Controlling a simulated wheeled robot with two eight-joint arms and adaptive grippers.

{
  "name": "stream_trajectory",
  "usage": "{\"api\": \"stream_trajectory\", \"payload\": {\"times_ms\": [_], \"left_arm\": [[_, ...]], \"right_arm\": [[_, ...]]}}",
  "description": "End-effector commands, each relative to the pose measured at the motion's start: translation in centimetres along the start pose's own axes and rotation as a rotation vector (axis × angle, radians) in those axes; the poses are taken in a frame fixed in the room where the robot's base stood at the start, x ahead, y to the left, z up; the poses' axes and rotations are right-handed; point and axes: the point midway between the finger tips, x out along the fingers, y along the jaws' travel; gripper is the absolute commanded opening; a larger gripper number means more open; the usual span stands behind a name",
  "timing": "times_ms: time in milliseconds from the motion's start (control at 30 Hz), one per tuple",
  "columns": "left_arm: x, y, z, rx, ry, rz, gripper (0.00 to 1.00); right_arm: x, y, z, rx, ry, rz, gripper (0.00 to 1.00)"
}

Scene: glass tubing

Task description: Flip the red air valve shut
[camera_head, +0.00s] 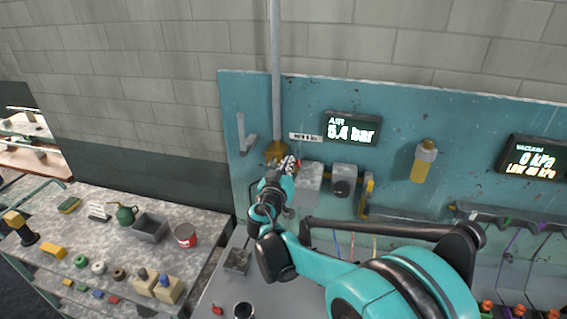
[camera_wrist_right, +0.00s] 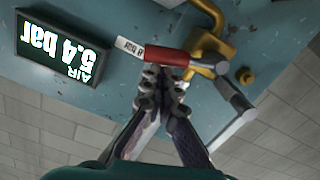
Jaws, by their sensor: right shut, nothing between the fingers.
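The air valve has a brass body (camera_head: 275,151) at the foot of a vertical grey pipe on the teal panel. In the right wrist view its brass body (camera_wrist_right: 208,62) shows with a red-sleeved handle (camera_wrist_right: 166,57) reaching sideways from it. In the head view the handle is mostly hidden behind my right gripper (camera_head: 288,163). My right gripper is shut with nothing held. In the right wrist view its fingertips (camera_wrist_right: 162,84) are right by the red sleeve; I cannot tell whether they touch it. My left gripper is in neither view.
The air display (camera_head: 352,129) reads 5.4 bar, right of the valve. Grey regulator boxes (camera_head: 344,180) and a yellow cylinder (camera_head: 422,162) are on the panel. The grey pipe (camera_head: 276,70) rises above the valve. A side bench (camera_head: 95,232) with small parts stands left.

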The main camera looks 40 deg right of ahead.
Motion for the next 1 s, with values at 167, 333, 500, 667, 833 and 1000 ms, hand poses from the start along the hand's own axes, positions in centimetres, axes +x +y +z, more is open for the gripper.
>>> {"api": "stream_trajectory", "payload": {"times_ms": [167, 333, 500, 667, 833, 1000], "left_arm": [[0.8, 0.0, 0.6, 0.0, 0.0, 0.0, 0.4], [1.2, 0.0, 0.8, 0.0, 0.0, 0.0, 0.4], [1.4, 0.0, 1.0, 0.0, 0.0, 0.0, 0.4], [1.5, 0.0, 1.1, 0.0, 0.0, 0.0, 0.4], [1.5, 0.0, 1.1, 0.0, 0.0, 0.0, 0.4], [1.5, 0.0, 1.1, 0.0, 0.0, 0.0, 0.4]], "right_arm": [[0.1, 0.2, 1.2, 0.131, 0.0, -0.006, 0.0], [0.1, 0.4, 1.8, 0.188, 0.0, -0.009, 0.0], [0.1, 0.4, 2.2, 0.186, 0.0, -0.009, 0.0], [0.1, 0.4, 2.3, 0.184, 0.0, -0.009, 0.0], [0.1, 0.5, 2.4, 0.184, 0.0, -0.009, 0.0], [0.1, 0.4, 2.4, 0.184, 0.0, -0.009, 0.0]]}}
